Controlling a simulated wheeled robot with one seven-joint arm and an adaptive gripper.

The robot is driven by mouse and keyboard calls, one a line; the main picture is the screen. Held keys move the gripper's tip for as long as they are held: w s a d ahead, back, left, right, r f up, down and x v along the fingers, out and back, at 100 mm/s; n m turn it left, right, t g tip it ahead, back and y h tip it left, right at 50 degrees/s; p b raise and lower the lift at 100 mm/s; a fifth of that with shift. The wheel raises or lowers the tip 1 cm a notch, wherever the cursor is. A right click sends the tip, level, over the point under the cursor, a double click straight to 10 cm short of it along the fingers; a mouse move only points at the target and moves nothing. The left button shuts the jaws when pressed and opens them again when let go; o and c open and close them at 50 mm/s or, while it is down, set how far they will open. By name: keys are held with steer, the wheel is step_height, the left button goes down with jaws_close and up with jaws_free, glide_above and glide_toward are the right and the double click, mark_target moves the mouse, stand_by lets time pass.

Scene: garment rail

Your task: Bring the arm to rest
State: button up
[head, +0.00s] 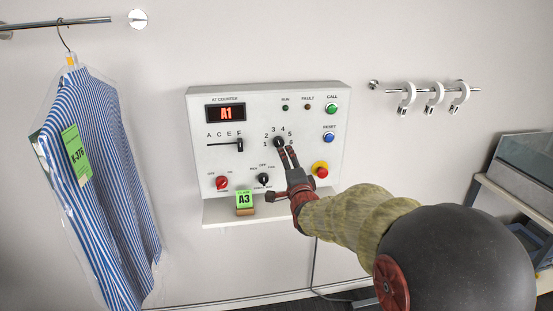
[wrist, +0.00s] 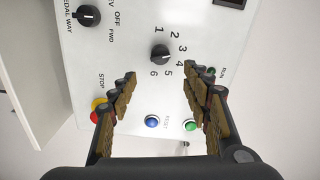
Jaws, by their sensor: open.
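My gripper (head: 289,157) is in front of the control box (head: 264,92) on the wall, near its numbered rotary knob (head: 279,142). In the wrist view my gripper (wrist: 160,85) has its two fingers spread wide with nothing between them. The numbered knob (wrist: 160,54) shows just beyond the fingertips; the wrist view shows a gap around it. A slider (head: 240,145) stands at the right end of the letters A, C, E, F. My arm (head: 360,215) reaches in from the lower right.
A bagged striped shirt (head: 95,180) hangs at left from a rail (head: 60,23). Several white hooks (head: 434,98) hang on a rod at right. A red stop button (head: 321,169) is close to my gripper.

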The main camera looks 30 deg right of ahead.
steer(key=s+a+f+n+g+y, duration=0.1)
steer(key=s+f+n+g, duration=0.15)
steer(key=f, duration=0.35)
steer(key=s+f+n+g, duration=0.2)
steer(key=f+n+g, duration=0.1)
steer(key=f, duration=0.4)
steer(key=s+a+f+n+g+y, duration=0.1)
steer(key=s+a+f+n+g, duration=0.25)
steer(key=s, duration=0.45)
steer(key=s+a+r+n+g+y, duration=0.1)
steer(key=s+a+r+n, duration=0.1)
steer(key=s+a, duration=0.3)
steer(key=s+a+r+n+g+y, duration=0.1)
steer(key=s+a+n, duration=0.3)
steer(key=s, duration=0.9)
steer(key=s+a+r+n+y, duration=0.1)
steer(key=s+a+r+n, duration=0.3)
steer(key=s+a, duration=0.2)
steer(key=s, duration=0.2)
steer(key=shift+s+g, duration=0.4)
steer(key=shift+a, duration=0.1)
